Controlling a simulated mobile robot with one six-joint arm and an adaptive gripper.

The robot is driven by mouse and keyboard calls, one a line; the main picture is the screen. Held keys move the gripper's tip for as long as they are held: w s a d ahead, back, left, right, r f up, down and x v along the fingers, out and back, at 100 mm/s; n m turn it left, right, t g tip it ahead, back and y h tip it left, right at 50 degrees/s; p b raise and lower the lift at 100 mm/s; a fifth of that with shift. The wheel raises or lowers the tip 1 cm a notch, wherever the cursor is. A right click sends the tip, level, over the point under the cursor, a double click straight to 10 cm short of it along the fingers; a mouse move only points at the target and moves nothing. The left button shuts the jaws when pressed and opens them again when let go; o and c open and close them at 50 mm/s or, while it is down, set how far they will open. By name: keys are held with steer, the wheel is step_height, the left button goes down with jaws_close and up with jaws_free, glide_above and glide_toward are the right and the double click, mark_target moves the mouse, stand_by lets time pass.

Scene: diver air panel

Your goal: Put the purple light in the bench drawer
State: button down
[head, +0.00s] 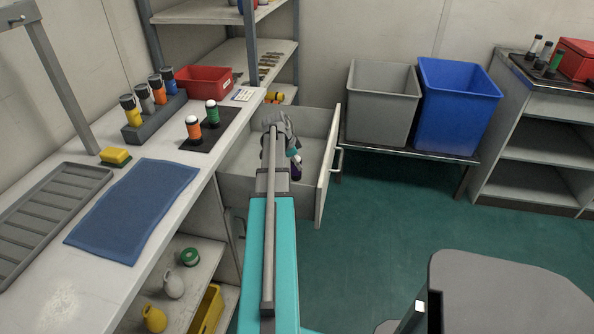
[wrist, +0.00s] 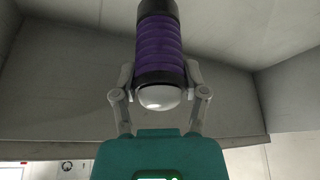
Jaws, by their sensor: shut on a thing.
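The purple light (wrist: 158,45) has ribbed purple sides, black ends and a white lens. In the wrist view my gripper (wrist: 162,85) is shut on its lens end, with one finger on each side. In the head view the light (head: 296,173) shows small and dark below my gripper (head: 295,160), over the inside of the open bench drawer (head: 249,189). My arm hides part of the drawer. I cannot tell whether the light touches the drawer floor.
The drawer front (head: 328,165) stands pulled out from the bench (head: 225,142). Orange and green lights stand on a dark mat (head: 208,139). A grey rack (head: 155,119) holds several more. Grey (head: 382,103) and blue (head: 455,107) bins stand to the right.

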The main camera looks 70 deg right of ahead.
steer(key=shift+f+b, duration=1.2)
steer(key=shift+f, duration=0.3)
steer(key=shift+f, duration=0.15)
steer(key=shift+c, duration=0.6)
jaws_free()
steer(key=shift+r, duration=0.2)
steer(key=p+v, duration=0.5)
steer(key=shift+r, duration=0.15)
steer(key=p+v, duration=0.6)
steer(key=shift+r, duration=0.35)
steer(key=shift+w+a, duration=0.1)
steer(key=shift+w, duration=0.05)
